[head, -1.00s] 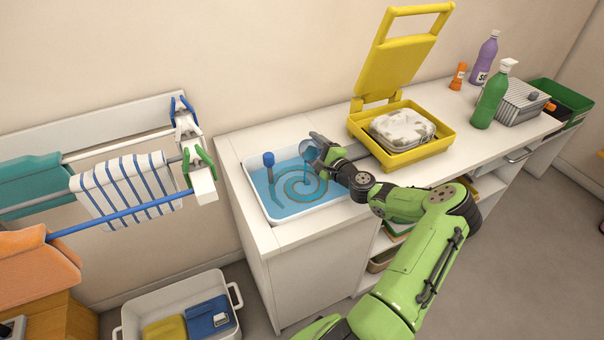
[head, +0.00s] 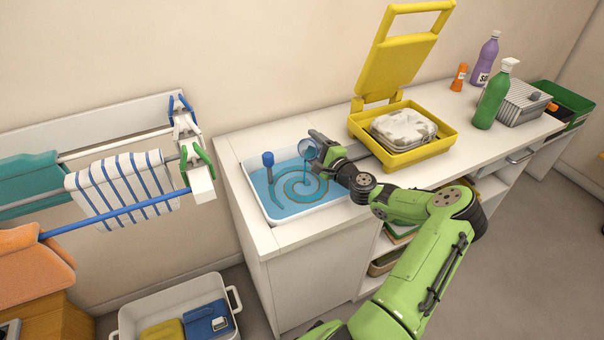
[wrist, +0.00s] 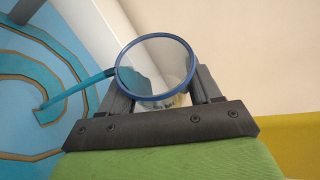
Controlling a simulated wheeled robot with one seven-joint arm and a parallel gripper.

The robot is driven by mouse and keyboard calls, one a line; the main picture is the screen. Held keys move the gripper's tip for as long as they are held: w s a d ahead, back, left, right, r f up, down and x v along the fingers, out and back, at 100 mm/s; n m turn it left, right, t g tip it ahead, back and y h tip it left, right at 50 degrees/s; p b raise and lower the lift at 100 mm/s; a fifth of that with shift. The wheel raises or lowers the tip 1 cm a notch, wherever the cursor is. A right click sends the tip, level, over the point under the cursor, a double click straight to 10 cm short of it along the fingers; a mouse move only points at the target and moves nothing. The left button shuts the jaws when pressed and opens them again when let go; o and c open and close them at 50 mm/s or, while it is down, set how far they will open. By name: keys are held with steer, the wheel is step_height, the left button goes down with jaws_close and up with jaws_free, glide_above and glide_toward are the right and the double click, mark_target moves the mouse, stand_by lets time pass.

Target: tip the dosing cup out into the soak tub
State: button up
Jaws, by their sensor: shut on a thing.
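The dosing cup (head: 309,148) is a small clear cup with a blue rim. My gripper (head: 322,150) is shut on it and holds it tilted above the soak tub. In the wrist view the cup (wrist: 155,66) sits between the fingers (wrist: 160,95), its mouth facing the camera. A blue stream (wrist: 78,90) runs from its rim down to the tub's liquid. The soak tub (head: 262,212) is a white basin set in the counter, holding blue liquid with a brown spiral (head: 300,187). How much the cup still holds cannot be told.
A blue-topped post (head: 268,162) stands at the tub's left. An open yellow case (head: 405,155) with a pale bundle is close right of my gripper. A green spray bottle (head: 491,98) stands farther right. A drying rack with a striped towel (head: 122,188) is at left.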

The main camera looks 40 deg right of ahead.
steer(key=shift+s+a+r+n+b, duration=0.15)
steer(key=shift+a+r+n+b, duration=0.4)
steer(key=shift+r+b, duration=0.25)
steer(key=shift+a+r+n+t+b, duration=0.2)
steer(key=shift+n+t+b, duration=0.3)
steer(key=shift+n+b, duration=0.6)
stand_by(0.4)
